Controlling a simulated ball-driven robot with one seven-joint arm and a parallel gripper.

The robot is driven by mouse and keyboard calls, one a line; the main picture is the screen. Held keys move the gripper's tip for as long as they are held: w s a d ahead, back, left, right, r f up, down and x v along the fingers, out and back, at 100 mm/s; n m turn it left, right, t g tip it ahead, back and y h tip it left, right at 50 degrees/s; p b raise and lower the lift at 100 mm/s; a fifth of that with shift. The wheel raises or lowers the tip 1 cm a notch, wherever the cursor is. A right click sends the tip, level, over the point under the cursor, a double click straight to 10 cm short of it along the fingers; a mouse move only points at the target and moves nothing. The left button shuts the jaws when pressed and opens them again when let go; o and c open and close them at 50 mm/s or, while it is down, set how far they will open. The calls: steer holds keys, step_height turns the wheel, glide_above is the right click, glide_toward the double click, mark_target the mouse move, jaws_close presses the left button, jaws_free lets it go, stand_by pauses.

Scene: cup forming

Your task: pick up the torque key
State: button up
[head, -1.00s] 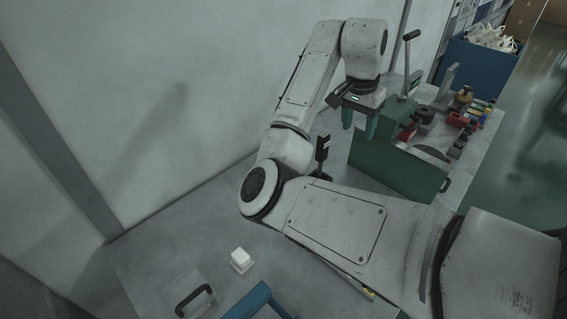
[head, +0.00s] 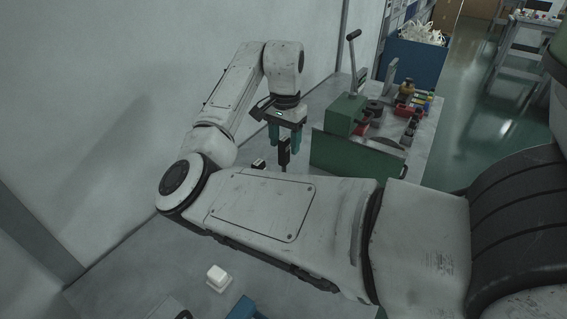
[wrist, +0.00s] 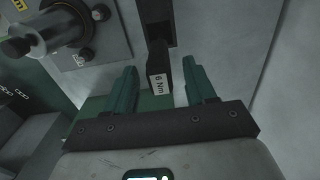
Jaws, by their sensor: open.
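The torque key is a black upright bar with a white label reading "6 Nm"; in the wrist view the key (wrist: 162,62) shows between my two fingers, its labelled end toward me. In the head view the key (head: 284,156) stands just under my gripper. My gripper (head: 285,146) has green fingers, points down and is open. In the wrist view my gripper (wrist: 160,72) has a gap on both sides of the key, with no clear contact. The key's foot meets a dark mount in the wrist view.
A green press (head: 345,115) with a tall lever stands right of my gripper. In the wrist view a silver cylinder with dark knobs (wrist: 60,32) is close on the left. Coloured parts (head: 415,100) lie on the bench. A white block (head: 217,276) sits on the near table.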

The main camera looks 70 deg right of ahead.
mark_target(284, 152)
steer(key=shift+a+f, duration=0.1)
steer(key=shift+f, duration=1.8)
steer(key=shift+c, duration=0.4)
steer(key=shift+w, duration=0.1)
jaws_close()
